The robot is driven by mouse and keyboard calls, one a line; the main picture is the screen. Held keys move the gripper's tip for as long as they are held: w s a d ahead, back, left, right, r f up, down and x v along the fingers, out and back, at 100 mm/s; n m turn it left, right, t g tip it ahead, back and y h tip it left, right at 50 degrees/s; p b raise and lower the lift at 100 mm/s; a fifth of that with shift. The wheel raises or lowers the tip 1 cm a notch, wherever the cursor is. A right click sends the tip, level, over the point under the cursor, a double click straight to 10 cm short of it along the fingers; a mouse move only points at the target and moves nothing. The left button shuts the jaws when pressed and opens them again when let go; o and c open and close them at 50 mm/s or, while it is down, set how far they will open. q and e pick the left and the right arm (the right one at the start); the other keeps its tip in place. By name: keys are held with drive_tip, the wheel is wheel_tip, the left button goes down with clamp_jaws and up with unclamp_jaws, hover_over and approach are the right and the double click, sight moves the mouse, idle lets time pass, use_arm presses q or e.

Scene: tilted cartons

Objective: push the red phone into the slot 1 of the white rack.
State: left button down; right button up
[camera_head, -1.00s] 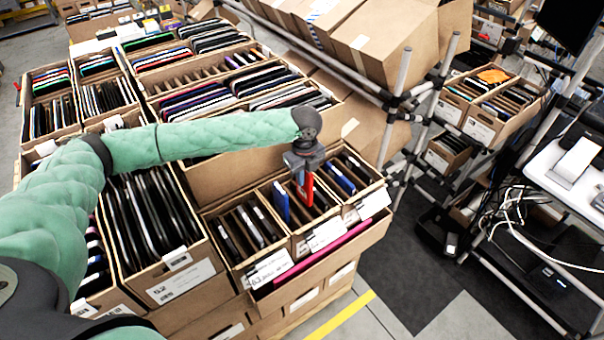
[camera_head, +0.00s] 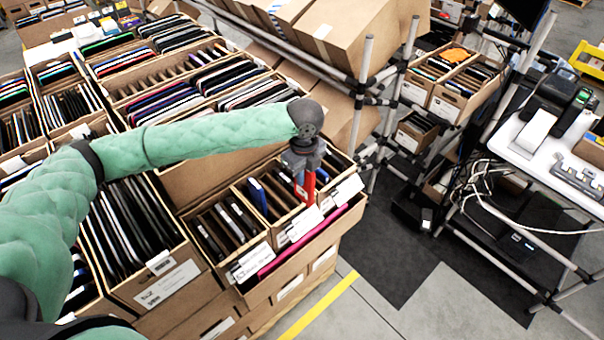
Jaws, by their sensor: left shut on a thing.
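The red phone (camera_head: 307,188) is upright in my left gripper (camera_head: 305,170). My left gripper is shut on its upper part and points down over the small cartons at the front right of the stack. The phone's lower end overlaps the front of a carton in the picture, and I cannot tell its exact height above it. My right gripper is out of view.
An open carton (camera_head: 243,257) with dark phones stands left of the held phone, and blue phones (camera_head: 257,196) stand beside it. A metal-pipe frame (camera_head: 361,100) with cartons stands between the stack and the white table (camera_head: 515,158). Dark floor mat (camera_head: 385,240) is open below.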

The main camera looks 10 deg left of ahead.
use_arm(q)
drive_tip(key=shift+r, duration=0.75)
idle(0.8)
drive_tip(key=shift+r, duration=1.45)
